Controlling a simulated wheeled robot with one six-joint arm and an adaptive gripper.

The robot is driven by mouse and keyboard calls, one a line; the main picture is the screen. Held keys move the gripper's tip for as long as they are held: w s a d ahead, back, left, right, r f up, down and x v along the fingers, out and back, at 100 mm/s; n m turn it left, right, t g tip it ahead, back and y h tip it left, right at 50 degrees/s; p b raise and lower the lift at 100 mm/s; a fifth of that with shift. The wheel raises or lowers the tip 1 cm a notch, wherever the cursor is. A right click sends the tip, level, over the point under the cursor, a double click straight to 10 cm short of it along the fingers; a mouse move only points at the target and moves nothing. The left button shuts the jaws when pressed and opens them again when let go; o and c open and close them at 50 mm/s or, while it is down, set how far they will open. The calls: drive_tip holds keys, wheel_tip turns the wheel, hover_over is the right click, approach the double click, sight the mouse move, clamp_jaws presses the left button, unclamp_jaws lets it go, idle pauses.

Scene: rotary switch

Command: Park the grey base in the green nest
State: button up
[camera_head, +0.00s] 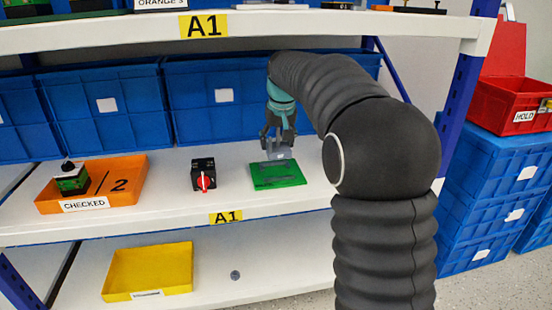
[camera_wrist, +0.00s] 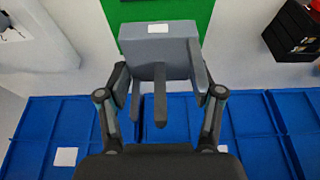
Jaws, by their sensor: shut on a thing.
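The grey base (camera_head: 283,153) is a block with a white label and prongs at one end. It also shows in the wrist view (camera_wrist: 152,46). My gripper (camera_head: 277,137) is shut on it, with a finger on each side in the wrist view (camera_wrist: 162,84). The green nest (camera_head: 279,176) lies flat on the middle shelf. The base is at the nest's far part in the head view, and green shows behind it in the wrist view (camera_wrist: 196,14). I cannot tell whether the base touches the nest.
A black rotary switch (camera_head: 204,175) with a red knob stands left of the nest. An orange tray (camera_head: 122,187) marked CHECKED holds a small device (camera_head: 71,178) farther left. Blue bins (camera_head: 215,100) line the shelf's back. A yellow tray (camera_head: 150,271) is on the lower shelf.

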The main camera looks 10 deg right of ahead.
sight(276, 149)
drive_tip(key=shift+w+f, duration=0.15)
drive_tip(key=shift+w, duration=0.85)
drive_tip(key=shift+s+f+b, duration=0.15)
drive_tip(key=shift+f+b, duration=0.35)
drive_tip(key=shift+f, duration=1.2)
wheel_tip(276, 149, down, 3)
drive_tip(key=shift+f+b, duration=0.15)
drive_tip(key=shift+b, duration=0.35)
drive_tip(key=shift+w+f, duration=0.1)
drive_tip(key=shift+w, duration=0.1)
drive_tip(key=o, duration=1.4)
drive_tip(key=shift+o, duration=0.2)
